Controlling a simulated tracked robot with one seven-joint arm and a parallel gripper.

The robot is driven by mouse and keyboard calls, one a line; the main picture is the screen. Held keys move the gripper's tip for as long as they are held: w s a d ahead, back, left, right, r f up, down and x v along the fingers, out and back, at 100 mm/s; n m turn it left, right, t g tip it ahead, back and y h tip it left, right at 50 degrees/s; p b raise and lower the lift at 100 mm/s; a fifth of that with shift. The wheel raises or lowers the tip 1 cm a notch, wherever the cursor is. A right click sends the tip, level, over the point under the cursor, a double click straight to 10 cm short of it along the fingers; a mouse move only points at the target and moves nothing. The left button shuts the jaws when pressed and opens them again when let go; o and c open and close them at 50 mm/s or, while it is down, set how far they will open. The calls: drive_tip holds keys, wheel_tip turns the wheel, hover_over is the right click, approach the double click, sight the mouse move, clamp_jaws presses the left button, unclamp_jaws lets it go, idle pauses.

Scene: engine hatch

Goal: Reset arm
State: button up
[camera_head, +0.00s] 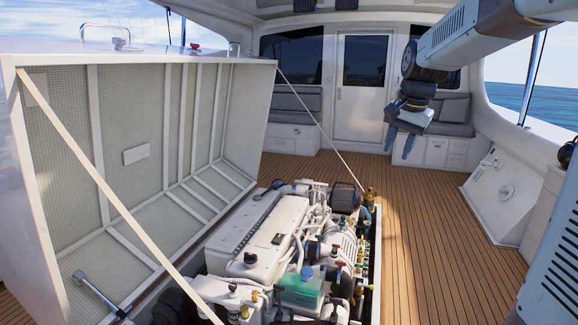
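My gripper (400,145) hangs from my arm at the upper right, in the air in front of the cabin's back wall. Its two bluish fingers point down and stand apart, with nothing seen between them. My arm's links show at the top right and at the right edge. The gripper is well above and behind the engine (262,232), which sits in the open hatch in the deck.
The large hatch lid (134,155) stands raised at the left, with stays running down from it. Wooden deck (425,235) is clear right of the engine. A cabin door (358,95), seats (452,115) and a white side console (496,195) lie behind and right.

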drive_tip(key=s+a+f+n, duration=0.1)
drive_tip(key=s+f+n, duration=0.1)
drive_tip(key=s, duration=0.6)
drive_tip(key=s+a+f+n+t, duration=0.1)
drive_tip(key=s+n, duration=0.2)
drive_tip(key=s, duration=0.6)
drive_tip(key=s+a+f+n+t, duration=0.1)
drive_tip(key=s+f+n, duration=0.1)
drive_tip(key=s, duration=0.7)
drive_tip(key=shift+a+f+n+h, duration=0.3)
drive_tip(key=shift+n, duration=0.2)
drive_tip(key=shift+s, duration=0.2)
